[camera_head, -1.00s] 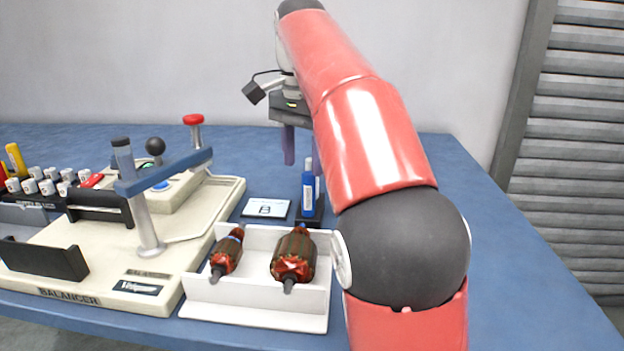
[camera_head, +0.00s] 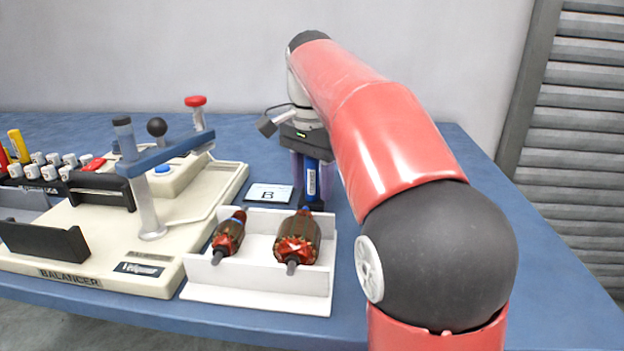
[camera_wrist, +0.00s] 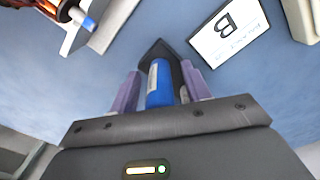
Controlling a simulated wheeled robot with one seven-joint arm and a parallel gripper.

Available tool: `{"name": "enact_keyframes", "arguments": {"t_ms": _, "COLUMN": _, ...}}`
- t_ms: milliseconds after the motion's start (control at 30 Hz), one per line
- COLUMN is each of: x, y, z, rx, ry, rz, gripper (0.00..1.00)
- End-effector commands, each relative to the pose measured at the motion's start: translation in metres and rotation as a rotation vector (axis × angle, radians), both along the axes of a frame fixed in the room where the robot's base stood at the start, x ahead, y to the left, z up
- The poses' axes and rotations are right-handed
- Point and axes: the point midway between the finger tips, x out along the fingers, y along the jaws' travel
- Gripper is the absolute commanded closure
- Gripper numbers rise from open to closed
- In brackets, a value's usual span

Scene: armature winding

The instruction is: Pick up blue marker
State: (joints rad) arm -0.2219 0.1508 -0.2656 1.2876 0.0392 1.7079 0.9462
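The blue marker (camera_head: 311,181) stands upright in a small dark holder behind the white tray. It also shows in the wrist view (camera_wrist: 160,86). My gripper (camera_head: 312,177) is lowered over it from above. In the wrist view its two purple fingers (camera_wrist: 160,80) are on either side of the marker, with narrow gaps showing, so it looks open around the marker. The foot of the marker is partly hidden.
A white tray (camera_head: 255,290) with two armatures stands in front. A card marked B (camera_head: 269,194) lies left of the holder. The balancer (camera_head: 110,250) fills the left side, with several white-capped items behind. The blue table is clear at right, beyond my arm.

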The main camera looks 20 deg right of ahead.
Motion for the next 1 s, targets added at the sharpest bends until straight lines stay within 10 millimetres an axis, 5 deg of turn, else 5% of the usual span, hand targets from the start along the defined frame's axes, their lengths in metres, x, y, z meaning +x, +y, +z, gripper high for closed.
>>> {"name": "enact_keyframes", "arguments": {"t_ms": 333, "x": 0.000, "y": 0.000, "z": 0.000, "rx": 0.000, "ry": 0.000, "rz": 0.000, "gripper": 0.99}}
{"name": "enact_keyframes", "arguments": {"t_ms": 667, "x": 0.000, "y": 0.000, "z": 0.005, "rx": 0.001, "ry": -0.001, "rz": 0.000, "gripper": 1.00}}
{"name": "enact_keyframes", "arguments": {"t_ms": 1000, "x": 0.002, "y": 0.000, "z": 0.059, "rx": 0.000, "ry": -0.002, "rz": 0.000, "gripper": 1.00}}
